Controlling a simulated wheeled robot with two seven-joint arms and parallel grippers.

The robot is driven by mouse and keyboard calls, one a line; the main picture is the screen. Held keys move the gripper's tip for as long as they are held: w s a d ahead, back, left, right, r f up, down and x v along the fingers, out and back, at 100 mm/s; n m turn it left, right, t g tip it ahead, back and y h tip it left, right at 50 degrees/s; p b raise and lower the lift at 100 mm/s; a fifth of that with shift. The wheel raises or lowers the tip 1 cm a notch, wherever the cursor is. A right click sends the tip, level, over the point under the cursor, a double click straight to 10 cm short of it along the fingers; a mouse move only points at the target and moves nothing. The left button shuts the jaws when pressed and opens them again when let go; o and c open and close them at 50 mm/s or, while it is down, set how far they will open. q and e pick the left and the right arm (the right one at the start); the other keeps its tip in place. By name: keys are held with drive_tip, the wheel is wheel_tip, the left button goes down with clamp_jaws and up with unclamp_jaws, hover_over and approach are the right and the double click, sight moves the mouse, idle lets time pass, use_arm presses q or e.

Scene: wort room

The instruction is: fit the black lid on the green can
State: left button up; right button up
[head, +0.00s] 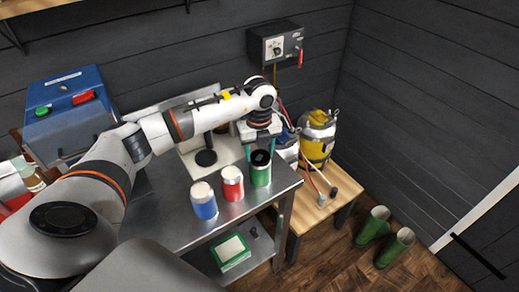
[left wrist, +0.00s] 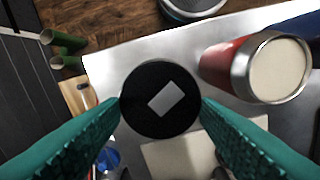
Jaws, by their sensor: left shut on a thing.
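The green can (head: 261,175) stands upright on the metal table, at the right end of a row of cans. The black lid (head: 261,157) shows at its top, and in the left wrist view the lid (left wrist: 150,121) is a black disc with a pale rectangle on it. My left gripper (head: 260,141) is over the green can, shut on the lid, with its teal fingers (left wrist: 160,108) on either side of the rim. The lid hides the can in the wrist view. I cannot tell whether the lid is seated or just above. My right gripper is not in view.
The red can (head: 232,184) stands close beside the green can, with the blue can (head: 204,202) further left. A pale board (head: 226,150) with a black piece lies behind. A wooden bench (head: 318,211) with a yellow canister (head: 317,143) is right. Green boots (head: 374,224) stand on the floor.

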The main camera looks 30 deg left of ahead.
use_arm(q)
drive_tip(key=o, duration=1.4)
drive_tip(key=shift+o, duration=0.2)
drive_tip(key=shift+r+p, duration=2.35)
drive_tip(key=shift+r, duration=1.2)
drive_tip(key=shift+d+f, duration=0.1)
